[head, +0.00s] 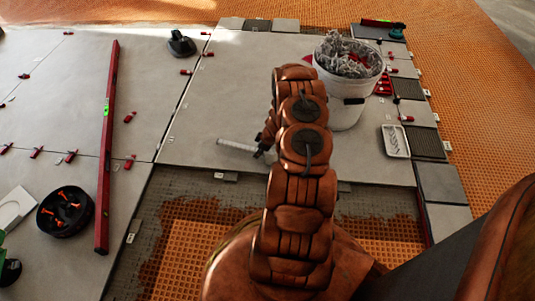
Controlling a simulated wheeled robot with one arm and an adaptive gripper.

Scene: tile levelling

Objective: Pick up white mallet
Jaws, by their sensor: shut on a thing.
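The white mallet (237,146) shows as a pale, roughly horizontal bar low over the large grey tile, left of my arm. My gripper (262,150) is at its right end and is shut on it. My arm links hide the right side of the gripper and whatever part of the mallet lies behind them. I cannot tell whether the mallet touches the tile or is just above it.
A white bucket (345,105) full of grey debris stands right of my arm. A red level (107,140) lies at left, with a black suction cup (181,43) behind. A black bowl (66,210) is at lower left. A white tray (395,141) lies at right.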

